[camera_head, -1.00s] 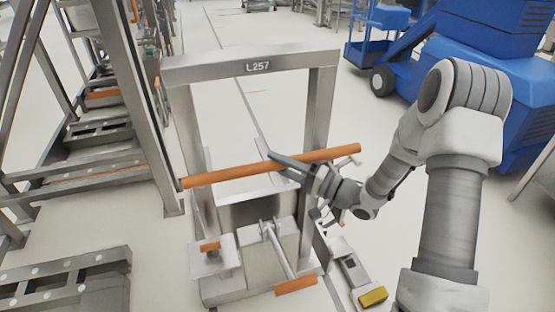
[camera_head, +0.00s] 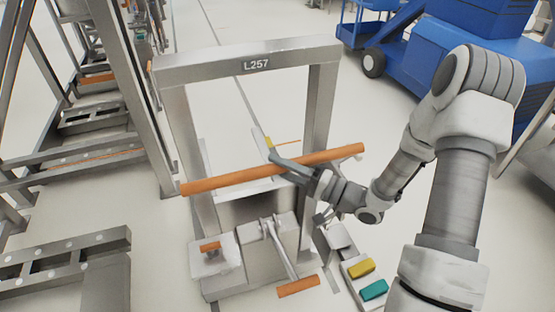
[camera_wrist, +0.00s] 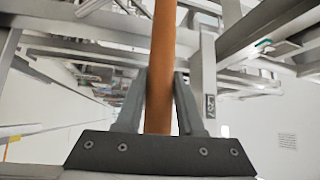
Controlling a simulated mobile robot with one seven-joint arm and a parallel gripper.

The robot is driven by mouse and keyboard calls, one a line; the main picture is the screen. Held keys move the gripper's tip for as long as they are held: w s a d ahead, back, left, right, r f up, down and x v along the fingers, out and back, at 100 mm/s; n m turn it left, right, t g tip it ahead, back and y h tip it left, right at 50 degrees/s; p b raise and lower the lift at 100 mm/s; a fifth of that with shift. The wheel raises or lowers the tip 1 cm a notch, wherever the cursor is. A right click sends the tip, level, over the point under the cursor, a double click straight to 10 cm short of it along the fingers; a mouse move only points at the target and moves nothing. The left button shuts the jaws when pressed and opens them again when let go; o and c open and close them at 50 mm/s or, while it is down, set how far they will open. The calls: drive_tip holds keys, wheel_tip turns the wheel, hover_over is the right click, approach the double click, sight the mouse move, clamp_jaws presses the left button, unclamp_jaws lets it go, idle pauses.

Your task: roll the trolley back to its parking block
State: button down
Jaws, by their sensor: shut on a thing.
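The trolley is a grey metal frame (camera_head: 172,112) labelled L257, with an orange handle bar (camera_head: 225,181) across it. My gripper (camera_head: 279,166) is shut on the bar near its middle. In the wrist view, the orange bar (camera_wrist: 161,65) runs between the two fingers of my gripper (camera_wrist: 160,95), which press on it from both sides. The trolley's low grey base (camera_head: 225,287) carries two smaller orange grips (camera_head: 298,287). I cannot tell which thing is the parking block. A pale floor unit with a yellow pad (camera_head: 361,268) and a teal pad (camera_head: 374,290) lies just right of the trolley.
A grey metal step frame (camera_head: 125,95) stands close on the left, with a low perforated rail (camera_head: 65,262) in front of it. A blue wheeled machine (camera_head: 480,60) stands at the back right. Pale floor is open beyond the trolley.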

drive_tip(key=shift+s+f, duration=0.2)
idle(0.3)
drive_tip(key=c, duration=0.6)
unclamp_jaws()
drive_tip(key=shift+s+d+r, duration=0.1)
drive_tip(key=shift+s+d, duration=0.05)
drive_tip(key=shift+o, duration=0.4)
drive_tip(key=v, duration=1.7)
drive_tip(key=shift+d+r, duration=0.1)
